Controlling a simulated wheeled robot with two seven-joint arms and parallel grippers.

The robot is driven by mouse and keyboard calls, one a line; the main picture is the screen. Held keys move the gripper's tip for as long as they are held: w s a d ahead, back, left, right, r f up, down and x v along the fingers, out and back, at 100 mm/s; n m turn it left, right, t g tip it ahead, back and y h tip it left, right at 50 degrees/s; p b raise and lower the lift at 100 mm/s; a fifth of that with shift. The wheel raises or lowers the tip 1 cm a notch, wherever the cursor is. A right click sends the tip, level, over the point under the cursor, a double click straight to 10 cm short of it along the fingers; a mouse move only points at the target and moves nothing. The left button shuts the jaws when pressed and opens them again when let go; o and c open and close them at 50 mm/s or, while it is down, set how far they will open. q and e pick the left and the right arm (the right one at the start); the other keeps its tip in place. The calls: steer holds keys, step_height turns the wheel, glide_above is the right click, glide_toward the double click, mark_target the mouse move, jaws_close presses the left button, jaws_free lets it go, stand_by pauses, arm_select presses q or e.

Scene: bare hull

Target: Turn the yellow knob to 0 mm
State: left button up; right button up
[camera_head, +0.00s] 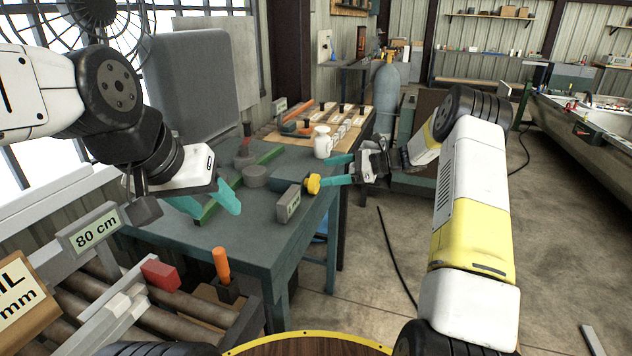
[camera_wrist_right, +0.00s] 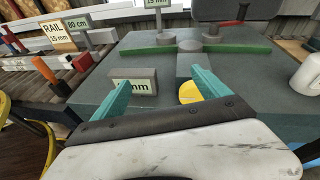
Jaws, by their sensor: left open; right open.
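The yellow knob (camera_head: 313,184) sits at the right front side of the grey-green bench (camera_head: 250,218). It also shows in the right wrist view (camera_wrist_right: 190,93), close to the right-hand finger and partly hidden by it. A grey block with a "mm" label (camera_head: 289,205) stands beside the knob; its number is hidden behind a finger in the right wrist view (camera_wrist_right: 140,84). My right gripper (camera_head: 326,171) is open, its teal fingertips close to the knob; I cannot tell whether they touch it. My left gripper (camera_head: 214,211) is open and empty, left of the knob, near the green bar (camera_head: 240,184).
A grey round post (camera_head: 255,176) stands by the green bar. A white mug (camera_head: 322,142) stands further back on the bench. An "80 cm" sign (camera_head: 96,231) and a rack with an orange handle (camera_head: 221,264) are at the lower left. Open floor lies to the right.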

mark_target(318, 185)
steer(key=w+d+f+m+t+y, duration=0.1)
steer(key=w+d+f+m+t, duration=0.15)
steer(key=f, duration=0.25)
steer(key=w+d+f+m+t+y, duration=0.1)
steer(key=w+f+m, duration=0.2)
steer(key=f, duration=0.2)
steer(key=x, duration=0.7)
steer(key=shift+s+a+r, duration=0.15)
steer(key=shift+a+r, duration=0.05)
steer(key=shift+a, duration=0.05)
steer(key=c, duration=1.4)
steer(key=shift+n, duration=0.25)
steer(key=n, duration=0.3)
steer(key=shift+d, duration=0.1)
steer(key=shift+n, duration=1.7)
